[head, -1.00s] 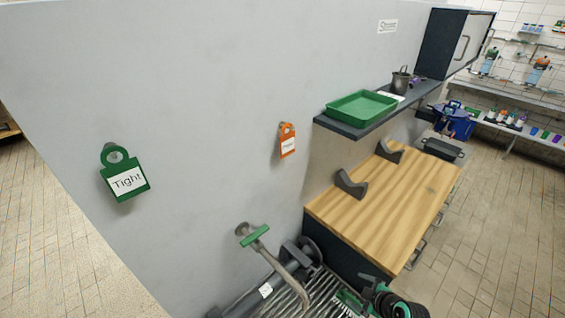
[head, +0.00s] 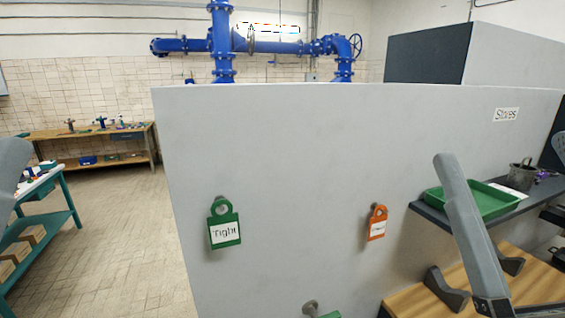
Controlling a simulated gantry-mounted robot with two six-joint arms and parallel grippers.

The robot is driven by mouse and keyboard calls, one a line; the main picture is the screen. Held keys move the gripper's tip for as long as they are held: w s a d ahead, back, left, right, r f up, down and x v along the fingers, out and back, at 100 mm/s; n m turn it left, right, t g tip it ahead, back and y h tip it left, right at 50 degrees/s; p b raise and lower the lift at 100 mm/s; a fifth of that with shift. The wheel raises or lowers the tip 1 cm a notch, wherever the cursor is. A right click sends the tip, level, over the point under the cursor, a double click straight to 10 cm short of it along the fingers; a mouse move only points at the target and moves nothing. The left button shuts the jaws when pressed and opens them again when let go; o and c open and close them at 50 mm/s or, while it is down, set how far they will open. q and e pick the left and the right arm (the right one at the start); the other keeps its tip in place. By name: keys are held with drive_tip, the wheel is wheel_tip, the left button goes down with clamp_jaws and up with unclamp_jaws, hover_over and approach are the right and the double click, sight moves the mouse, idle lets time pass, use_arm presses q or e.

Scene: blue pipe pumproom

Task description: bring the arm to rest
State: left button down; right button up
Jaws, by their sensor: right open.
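One of my arms shows at the right as a grey link (head: 465,230). It slants down in front of the shelf and ends in a dark joint at the bottom edge. A grey part of my body also shows at the left edge. I see no gripper fingers in the head view, so neither gripper can be made out.
A dark shelf (head: 432,216) holds a green tray (head: 497,200) and a metal pot (head: 521,176). Below is a wooden worktop (head: 410,302) with dark cradles (head: 445,291). A green-framed bench (head: 72,190) stands left. Blue pipes (head: 221,45) run behind. The floor between is clear.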

wheel_tip(320, 180, up, 26)
drive_tip(key=s+m+p, duration=0.2)
drive_tip(key=m+p, duration=0.2)
drive_tip(key=p, duration=2.1)
drive_tip(key=shift+s+d+t+h, duration=0.15)
drive_tip(key=shift+d+t+h, duration=0.25)
drive_tip(key=shift+r, duration=0.1)
